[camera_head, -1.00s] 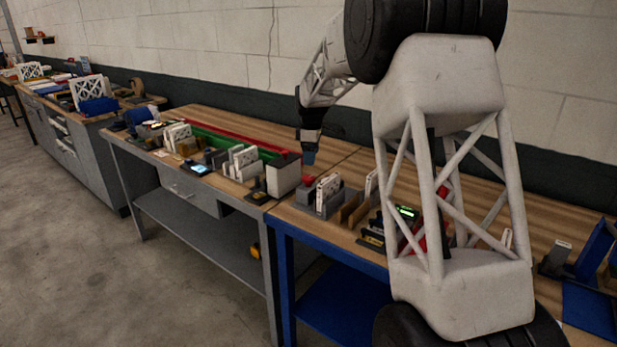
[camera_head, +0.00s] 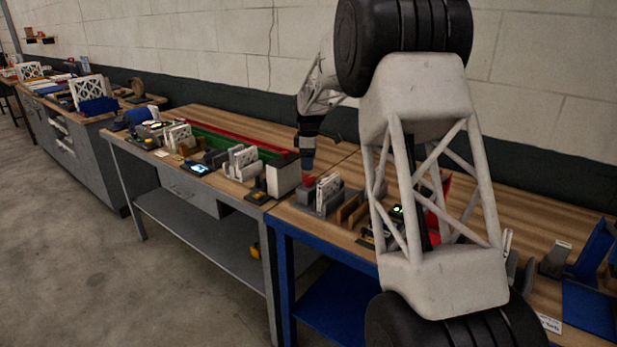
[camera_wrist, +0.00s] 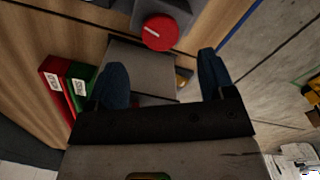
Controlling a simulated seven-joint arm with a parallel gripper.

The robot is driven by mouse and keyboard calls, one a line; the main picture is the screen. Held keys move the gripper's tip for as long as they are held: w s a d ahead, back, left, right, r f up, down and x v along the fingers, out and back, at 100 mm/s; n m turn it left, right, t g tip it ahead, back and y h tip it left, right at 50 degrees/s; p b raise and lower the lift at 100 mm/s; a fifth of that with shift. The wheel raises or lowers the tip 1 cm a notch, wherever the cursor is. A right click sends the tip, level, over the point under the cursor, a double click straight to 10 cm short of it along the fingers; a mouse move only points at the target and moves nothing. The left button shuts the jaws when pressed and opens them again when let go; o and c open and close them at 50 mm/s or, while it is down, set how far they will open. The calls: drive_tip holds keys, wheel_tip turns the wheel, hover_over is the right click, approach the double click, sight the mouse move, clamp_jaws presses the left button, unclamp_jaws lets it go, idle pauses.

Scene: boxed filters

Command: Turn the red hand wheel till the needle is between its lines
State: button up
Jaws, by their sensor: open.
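The red hand wheel (camera_wrist: 159,32) shows at the top of the wrist view, a round red disc with a white mark, on a grey block (camera_wrist: 176,12). In the head view it is a small red spot (camera_head: 309,181) at the left end of the blue-framed bench. My gripper (camera_wrist: 157,82) is open, with its two blue fingers apart and nothing between them touching. The wheel lies beyond the fingertips, apart from them. In the head view my gripper (camera_head: 307,163) hangs just above the wheel. I cannot make out a needle or its lines.
A grey box (camera_head: 283,176) stands left of the wheel and shows below it in the wrist view (camera_wrist: 140,66). White panels in a grey holder (camera_head: 328,192) stand close on the right. Red and green bins (camera_wrist: 68,85) lie left in the wrist view.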

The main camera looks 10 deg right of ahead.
sight(308, 177)
drive_tip(key=shift+f, duration=3.25)
drive_tip(key=shift+c, duration=0.4)
drive_tip(key=c, duration=0.8)
drive_tip(key=shift+c, duration=0.2)
drive_tip(key=shift+m, duration=0.4)
